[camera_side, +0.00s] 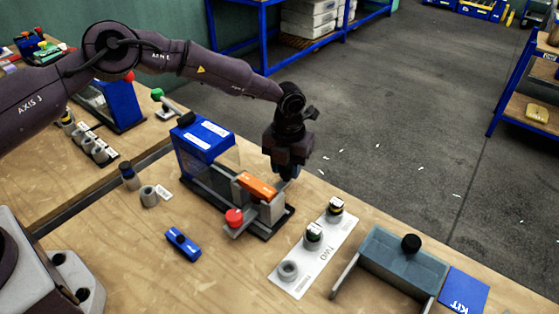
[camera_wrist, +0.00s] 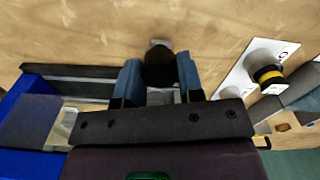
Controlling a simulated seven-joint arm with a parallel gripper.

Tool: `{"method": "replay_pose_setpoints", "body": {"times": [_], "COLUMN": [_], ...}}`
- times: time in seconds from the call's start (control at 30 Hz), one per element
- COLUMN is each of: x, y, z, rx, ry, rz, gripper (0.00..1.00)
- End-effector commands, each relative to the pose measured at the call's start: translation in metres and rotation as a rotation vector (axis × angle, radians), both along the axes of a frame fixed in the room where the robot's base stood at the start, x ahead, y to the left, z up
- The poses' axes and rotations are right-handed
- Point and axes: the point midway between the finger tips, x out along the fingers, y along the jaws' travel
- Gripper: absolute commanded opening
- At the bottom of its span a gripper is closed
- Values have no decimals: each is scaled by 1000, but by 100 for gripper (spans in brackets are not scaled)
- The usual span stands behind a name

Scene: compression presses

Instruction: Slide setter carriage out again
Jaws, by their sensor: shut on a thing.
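The setter press has a blue housing (camera_side: 207,138) with a clear guard, standing on a dark base rail (camera_side: 207,198). The grey setter carriage (camera_side: 270,212) sits on the rail at the end outside the housing, by an orange block (camera_side: 257,186) and a red knob (camera_side: 234,217). My gripper (camera_side: 289,176) points down at the far side of the carriage. In the wrist view its blue fingers (camera_wrist: 160,82) are shut on a black knob (camera_wrist: 160,66). The knob's join to the carriage is hidden.
A white plate (camera_side: 312,255) with several round pieces lies right of the press. A grey-blue tray (camera_side: 400,262) with a black knob and a blue KIT card (camera_side: 463,290) are further right. A loose blue part (camera_side: 182,244) lies in front. Bare table lies between them.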

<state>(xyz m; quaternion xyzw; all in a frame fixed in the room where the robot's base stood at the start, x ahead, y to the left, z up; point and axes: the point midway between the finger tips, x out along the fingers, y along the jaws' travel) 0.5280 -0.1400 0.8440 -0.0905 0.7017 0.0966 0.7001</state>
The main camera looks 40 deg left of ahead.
Motion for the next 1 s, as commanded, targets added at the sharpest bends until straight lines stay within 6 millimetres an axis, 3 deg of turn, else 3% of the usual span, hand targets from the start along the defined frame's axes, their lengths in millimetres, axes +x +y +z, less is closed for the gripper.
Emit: {"method": "replay_pose_setpoints", "body": {"times": [0.13,0.17,0.27,0.67,1.0], "x": [0,0,0,1,1], "y": [-8,-9,-9,-5,-5], "z": [1,1,1,9,79], "rx": [-16,-17,-17,-11,-11], "ry": [-7,-8,-7,-7,-10], "rz": [-6,-6,-7,-4,-4], "gripper": [0,37,60,60,60]}}
